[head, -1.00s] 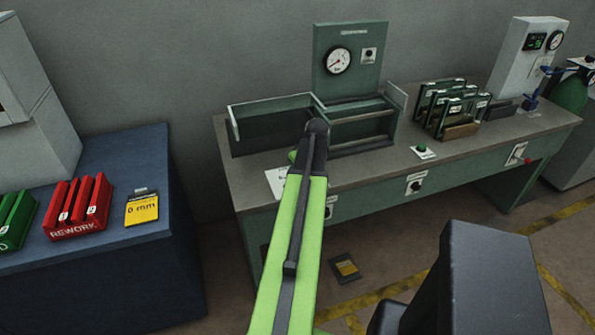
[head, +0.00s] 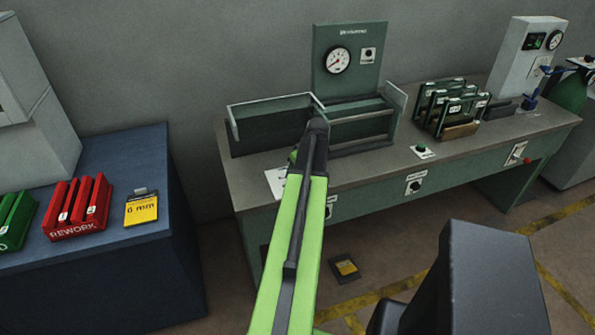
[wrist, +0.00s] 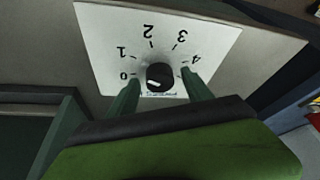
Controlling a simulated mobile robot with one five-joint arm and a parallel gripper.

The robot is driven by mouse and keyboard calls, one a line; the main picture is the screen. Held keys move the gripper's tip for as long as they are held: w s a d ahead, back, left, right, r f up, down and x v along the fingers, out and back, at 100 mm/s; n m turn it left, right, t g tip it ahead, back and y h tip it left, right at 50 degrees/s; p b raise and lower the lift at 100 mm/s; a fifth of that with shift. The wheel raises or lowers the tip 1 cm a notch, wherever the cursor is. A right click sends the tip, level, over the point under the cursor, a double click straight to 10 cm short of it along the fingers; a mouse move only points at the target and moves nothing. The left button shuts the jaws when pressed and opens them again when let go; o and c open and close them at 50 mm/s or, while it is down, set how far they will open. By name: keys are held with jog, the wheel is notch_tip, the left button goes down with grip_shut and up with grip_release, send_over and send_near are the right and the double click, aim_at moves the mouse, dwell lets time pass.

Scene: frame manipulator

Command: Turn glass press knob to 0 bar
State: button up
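The black round knob (wrist: 159,76) sits on a white plate (wrist: 100,30) with a 0 to 4 scale in the wrist view. A short white mark on the knob lies toward its lower left, on the side of the 0. My gripper (wrist: 160,80) is open, with one green finger on each side of the knob and a visible gap to it. In the head view my arm reaches over the bench and hides the gripper and knob. The round gauge (head: 336,60) on the green panel has its needle toward the lower left.
The green press frame (head: 362,125) stands behind my arm on the bench (head: 390,163). Red rework holders (head: 78,208) sit on the blue table at left.

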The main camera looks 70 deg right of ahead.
jog(key=p+v, duration=1.6)
jog(key=v, duration=0.1)
jog(key=shift+r, duration=0.15)
jog(key=shift+s, duration=0.15)
